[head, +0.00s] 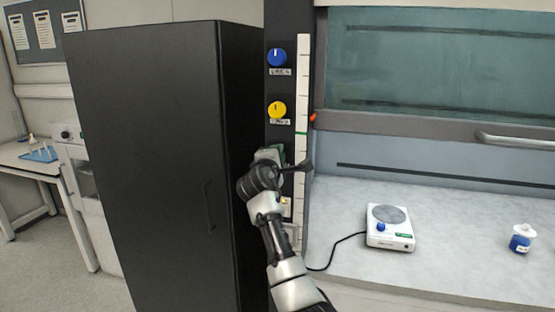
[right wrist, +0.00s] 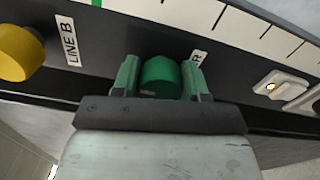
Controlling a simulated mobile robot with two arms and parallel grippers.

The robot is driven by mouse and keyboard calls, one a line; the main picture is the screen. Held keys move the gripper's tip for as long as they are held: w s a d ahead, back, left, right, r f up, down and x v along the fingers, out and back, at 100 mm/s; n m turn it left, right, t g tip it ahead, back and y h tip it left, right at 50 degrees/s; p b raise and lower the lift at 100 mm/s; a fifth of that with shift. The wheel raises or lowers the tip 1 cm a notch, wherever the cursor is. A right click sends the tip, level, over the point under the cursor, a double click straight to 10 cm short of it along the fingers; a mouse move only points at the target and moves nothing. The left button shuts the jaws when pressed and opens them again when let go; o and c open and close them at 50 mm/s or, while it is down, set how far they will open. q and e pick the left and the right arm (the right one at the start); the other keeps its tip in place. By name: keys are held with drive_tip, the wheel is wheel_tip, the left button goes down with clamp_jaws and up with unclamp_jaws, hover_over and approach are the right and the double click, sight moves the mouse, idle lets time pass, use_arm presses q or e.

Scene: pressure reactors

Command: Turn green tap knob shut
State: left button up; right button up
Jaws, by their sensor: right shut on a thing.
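The green tap knob (right wrist: 160,78) sits on the dark panel in the right wrist view, between the two fingers of my right gripper (right wrist: 159,80). The fingers are shut on its sides. In the head view my right gripper (head: 270,155) is against the dark panel (head: 275,85) below the yellow knob, and it hides most of the green knob. The knob's pointer mark cannot be read. My left gripper is not in view.
A blue knob (head: 277,57) and a yellow knob (head: 277,110) are above on the same panel; the yellow one also shows in the right wrist view (right wrist: 20,53). A black cabinet (head: 150,160) stands left. A hotplate (head: 390,228) and a small bottle (head: 522,238) stand on the bench to the right.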

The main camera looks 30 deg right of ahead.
drive_tip(key=shift+f, duration=0.1)
drive_tip(key=o, duration=0.9)
drive_tip(key=b+v, duration=0.3)
drive_tip(key=v, duration=0.7)
drive_tip(key=shift+s+a, duration=0.25)
drive_tip(key=shift+s, duration=0.05)
